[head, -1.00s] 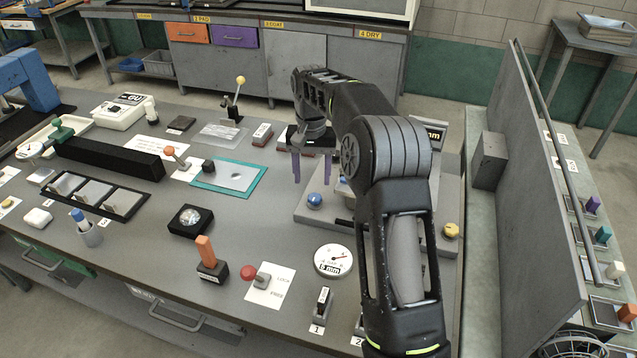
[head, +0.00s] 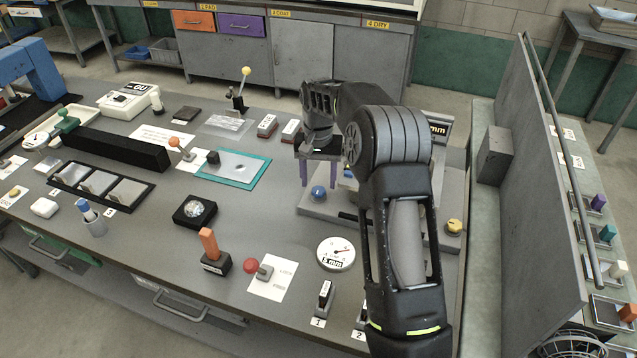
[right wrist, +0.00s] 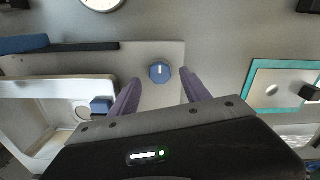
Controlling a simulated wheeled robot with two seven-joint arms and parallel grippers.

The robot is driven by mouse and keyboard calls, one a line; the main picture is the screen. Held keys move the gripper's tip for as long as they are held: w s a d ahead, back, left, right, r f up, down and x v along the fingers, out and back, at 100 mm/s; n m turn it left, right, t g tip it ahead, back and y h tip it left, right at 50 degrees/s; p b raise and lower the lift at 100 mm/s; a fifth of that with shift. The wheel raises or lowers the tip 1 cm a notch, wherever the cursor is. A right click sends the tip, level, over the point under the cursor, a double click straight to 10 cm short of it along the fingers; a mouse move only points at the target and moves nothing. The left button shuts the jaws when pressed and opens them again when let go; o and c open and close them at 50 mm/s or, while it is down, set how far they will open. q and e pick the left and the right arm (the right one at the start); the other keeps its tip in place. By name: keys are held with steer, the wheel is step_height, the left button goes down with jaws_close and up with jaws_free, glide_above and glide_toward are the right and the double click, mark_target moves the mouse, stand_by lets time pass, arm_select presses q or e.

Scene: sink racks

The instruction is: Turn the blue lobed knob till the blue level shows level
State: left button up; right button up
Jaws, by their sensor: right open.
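The blue lobed knob (head: 319,192) sits near the left front of a grey plate on the bench. In the right wrist view the knob (right wrist: 160,73) shows from above with a pale mark on it. My right gripper (head: 318,177) is open, its purple fingers pointing down just behind the knob in the head view. In the right wrist view its fingers (right wrist: 159,82) lie on either side of the knob, with gaps and no visible contact. I cannot make out the blue level or its reading; my arm hides much of the plate in the head view. My left gripper is not in view.
A yellow knob (head: 453,227) sits at the plate's right. A round dial (head: 336,253) lies in front, and a teal-framed panel (head: 258,174) lies to the left. A tall grey panel (head: 530,180) stands right of the bench. Bare bench lies around the black-based lens (head: 197,211).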

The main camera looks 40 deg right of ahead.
mark_target(319, 192)
steer(key=shift+f, duration=1.35)
jaws_close()
